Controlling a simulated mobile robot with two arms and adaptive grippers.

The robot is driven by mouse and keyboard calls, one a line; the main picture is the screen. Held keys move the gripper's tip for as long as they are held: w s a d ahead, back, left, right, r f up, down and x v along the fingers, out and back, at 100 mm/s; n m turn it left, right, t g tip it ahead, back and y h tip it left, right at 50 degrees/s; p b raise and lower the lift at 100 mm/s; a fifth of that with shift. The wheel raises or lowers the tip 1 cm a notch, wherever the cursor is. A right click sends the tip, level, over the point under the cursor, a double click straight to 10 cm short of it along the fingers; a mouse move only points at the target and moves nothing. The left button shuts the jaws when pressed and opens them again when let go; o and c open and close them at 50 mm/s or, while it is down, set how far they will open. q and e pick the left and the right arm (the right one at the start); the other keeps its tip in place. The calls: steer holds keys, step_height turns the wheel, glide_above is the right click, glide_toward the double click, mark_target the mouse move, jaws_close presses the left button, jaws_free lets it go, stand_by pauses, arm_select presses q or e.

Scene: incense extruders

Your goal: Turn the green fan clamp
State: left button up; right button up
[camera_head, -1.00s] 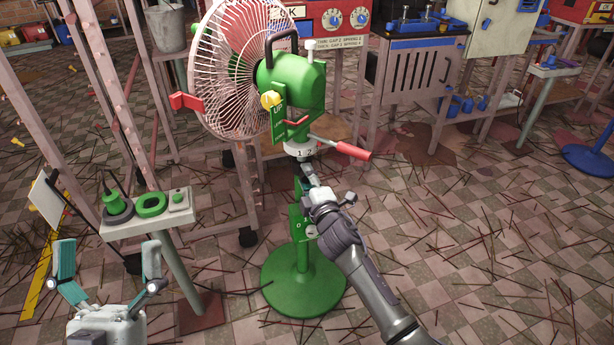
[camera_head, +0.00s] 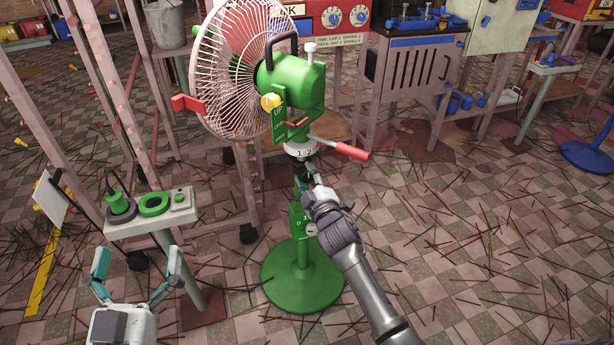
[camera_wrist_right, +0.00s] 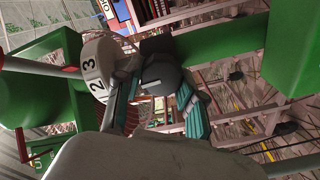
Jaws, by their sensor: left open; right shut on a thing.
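The green fan (camera_head: 290,80) stands on a green pole with a round green base (camera_head: 303,280). A white collar marked with numbers (camera_head: 300,149) sits under its head and shows in the right wrist view (camera_wrist_right: 97,68). Below the collar is the dark clamp knob (camera_wrist_right: 162,72), with a pale line on its face. My right gripper (camera_head: 306,172) is shut on this knob, its teal fingers on either side in the right wrist view. The fingers partly hide the knob. My left gripper (camera_head: 138,262) is open and empty at the lower left, apart from the fan.
A red-handled lever (camera_head: 345,150) sticks out right of the collar. A small white table (camera_head: 150,224) with green and black parts stands left of the fan. Benches and a red machine (camera_head: 345,25) are behind. The floor at right is open, strewn with thin sticks.

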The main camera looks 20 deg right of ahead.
steer(key=shift+f, duration=0.1)
steer(key=o, duration=1.2)
steer(key=shift+c, duration=0.2)
steer(key=s, duration=1.2)
steer(key=shift+d, duration=0.2)
